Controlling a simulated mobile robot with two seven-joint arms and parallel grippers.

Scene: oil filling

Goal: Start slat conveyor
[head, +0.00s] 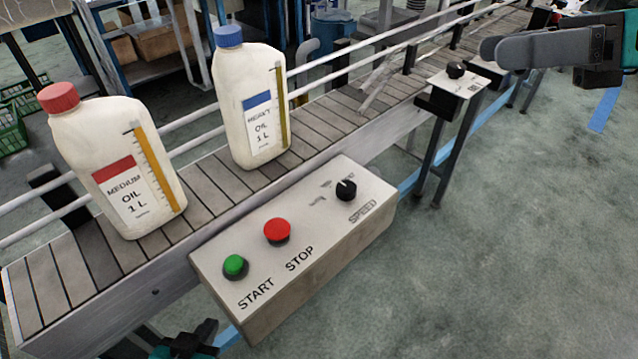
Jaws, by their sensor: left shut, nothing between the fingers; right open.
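A control box (330,255) is fixed at the near side of the slat conveyor (205,190). Its green START button (236,266) is at the left, its red STOP button (277,230) in the middle, and a black SPEED knob (346,190) at the right. My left gripper (190,338) is shut and empty at the bottom edge, below and left of the START button and apart from it; most of it is cut off. My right gripper (510,50) is open at the upper right, far from the box.
A red-capped bottle of medium oil (115,165) and a blue-capped oil bottle (250,105) stand upright on the slats. Rails (200,138) run behind them. A small stand with a black knob (455,85) is farther right. The floor at right is clear.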

